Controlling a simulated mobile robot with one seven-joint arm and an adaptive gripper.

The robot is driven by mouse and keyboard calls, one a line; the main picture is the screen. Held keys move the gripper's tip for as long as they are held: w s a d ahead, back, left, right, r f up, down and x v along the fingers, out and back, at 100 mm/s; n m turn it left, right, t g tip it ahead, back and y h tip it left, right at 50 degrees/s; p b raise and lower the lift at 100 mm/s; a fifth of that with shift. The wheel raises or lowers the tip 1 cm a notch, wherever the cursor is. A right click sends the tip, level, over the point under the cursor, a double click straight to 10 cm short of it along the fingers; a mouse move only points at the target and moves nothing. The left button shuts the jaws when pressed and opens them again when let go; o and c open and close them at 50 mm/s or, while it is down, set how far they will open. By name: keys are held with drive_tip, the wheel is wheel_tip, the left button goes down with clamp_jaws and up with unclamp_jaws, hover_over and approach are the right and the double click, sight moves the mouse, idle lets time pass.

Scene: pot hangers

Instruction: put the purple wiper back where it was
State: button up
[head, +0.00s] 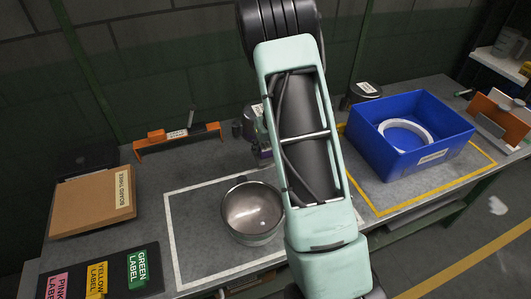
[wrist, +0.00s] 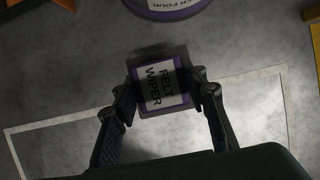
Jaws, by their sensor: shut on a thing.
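The purple wiper (wrist: 162,85), a small block with a white label reading "FELT WIPER", is between the two fingers of my gripper (wrist: 163,98) in the wrist view. The fingers are shut on its left and right sides. Its underside is hidden, so I cannot tell whether it touches the bench. A round purple-edged thing (wrist: 172,12) with a label ending in "ER FOUR" is just beyond it, cut by the top edge. In the head view my arm hides most of the gripper and wiper.
A metal pot (head: 252,208) stands inside the white outline on the bench. An orange rack (head: 180,137) is at the back left. A brown box (head: 92,203) and coloured labels (head: 98,275) are at the left. A blue bin (head: 410,140) holding a white ring stands at the right.

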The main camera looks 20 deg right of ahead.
sight(265, 153)
drive_tip(key=shift+f, duration=1.5)
drive_tip(key=shift+f+b, duration=0.15)
drive_tip(key=shift+b, duration=0.15)
drive_tip(key=o, duration=1.3)
drive_tip(key=shift+o, duration=0.2)
drive_tip(key=shift+r, duration=0.55)
drive_tip(key=p+v, duration=0.2)
drive_tip(key=v, duration=0.9)
drive_tip(key=shift+s, duration=0.15)
drive_tip(key=shift+a+r, duration=0.1)
